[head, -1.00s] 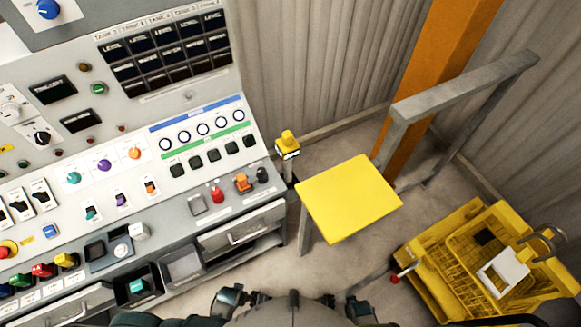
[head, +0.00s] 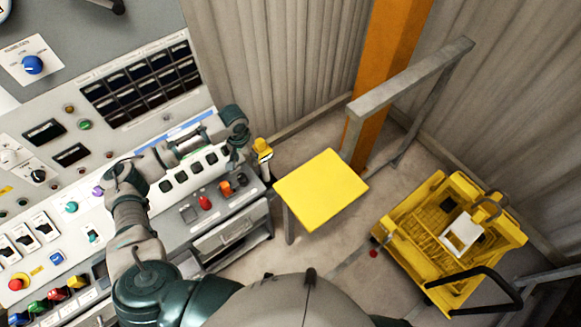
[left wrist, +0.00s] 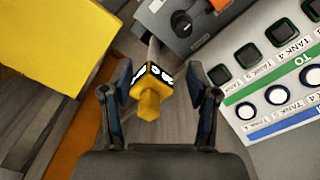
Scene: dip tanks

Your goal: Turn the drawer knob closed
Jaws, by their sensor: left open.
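A yellow knob (head: 262,147) with a small labelled block under it stands on a thin post by the right end of the control panel. It also shows in the left wrist view (left wrist: 149,103), between my open fingers and apart from both. I cannot tell how far in front of the fingertips it is. My left gripper (head: 243,162) is open and empty, just left of the knob in the head view; it also shows in the left wrist view (left wrist: 160,78). A drawer (head: 232,230) with a bar handle is in the panel's lower right front. My right gripper is out of view.
The sloped control panel (head: 100,150) carries several buttons and switches close under my left arm. A yellow-topped stand (head: 322,190) is right of the knob. A yellow cart (head: 430,225) and an orange column (head: 388,80) are farther right. Some floor between is clear.

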